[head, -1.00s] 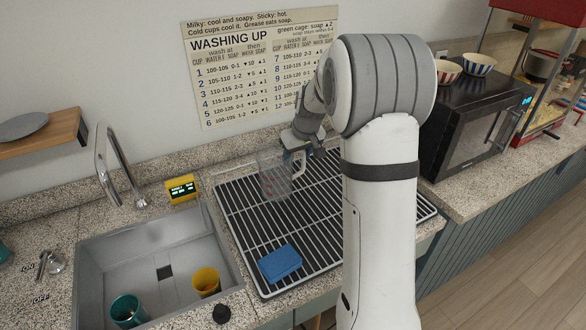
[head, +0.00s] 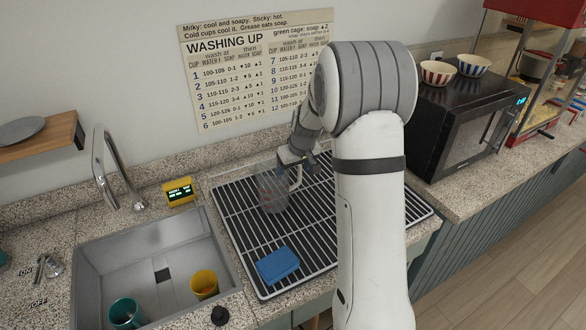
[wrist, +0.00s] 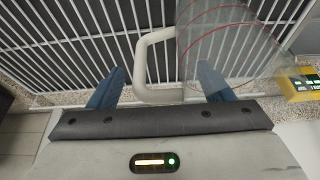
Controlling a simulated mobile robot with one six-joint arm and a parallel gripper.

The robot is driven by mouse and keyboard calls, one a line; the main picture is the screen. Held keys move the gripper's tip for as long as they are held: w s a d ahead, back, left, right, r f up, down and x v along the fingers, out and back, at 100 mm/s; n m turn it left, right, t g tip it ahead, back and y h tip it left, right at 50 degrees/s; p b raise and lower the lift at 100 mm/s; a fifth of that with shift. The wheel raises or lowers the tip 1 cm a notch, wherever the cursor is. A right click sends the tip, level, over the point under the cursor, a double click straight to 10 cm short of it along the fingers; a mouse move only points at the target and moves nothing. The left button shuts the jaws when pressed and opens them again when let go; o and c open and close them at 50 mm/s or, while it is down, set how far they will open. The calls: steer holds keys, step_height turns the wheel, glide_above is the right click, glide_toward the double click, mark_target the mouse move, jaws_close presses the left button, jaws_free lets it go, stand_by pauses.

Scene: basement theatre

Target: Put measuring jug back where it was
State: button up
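The measuring jug (head: 272,192) is clear with a pale handle and red markings. In the head view it is upright over the back left part of the black drying rack (head: 318,258) and appears to stand on it. My gripper (head: 292,158) is at the jug's handle side. In the wrist view its two blue fingers (wrist: 162,78) are spread on either side of the white handle (wrist: 142,70), with a gap showing at each side. The jug's clear wall (wrist: 228,45) with red lines is beside the right finger. My arm hides part of the rack.
A blue sponge (head: 277,264) lies at the rack's front left. Left of it is the sink (head: 150,250) with a teal cup (head: 124,313) and a yellow cup (head: 204,285). A yellow display (head: 179,191) stands behind. A microwave (head: 462,125) is at right.

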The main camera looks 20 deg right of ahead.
steer(key=a+b+v, duration=0.1)
steer(key=b+v, duration=0.1)
steer(key=v, duration=1)
steer(key=s+a+m, duration=0.1)
steer(key=s+a, duration=0.2)
steer(key=s, duration=1.1)
steer(key=s+a+m, duration=0.1)
steer(key=s+a, duration=0.2)
steer(key=s, duration=1.2)
steer(key=shift+s+a+g+h, duration=0.25)
steer(key=shift+a+g+h, duration=0.05)
steer(key=shift+a+h, duration=0.1)
steer(key=shift+d, duration=0.1)
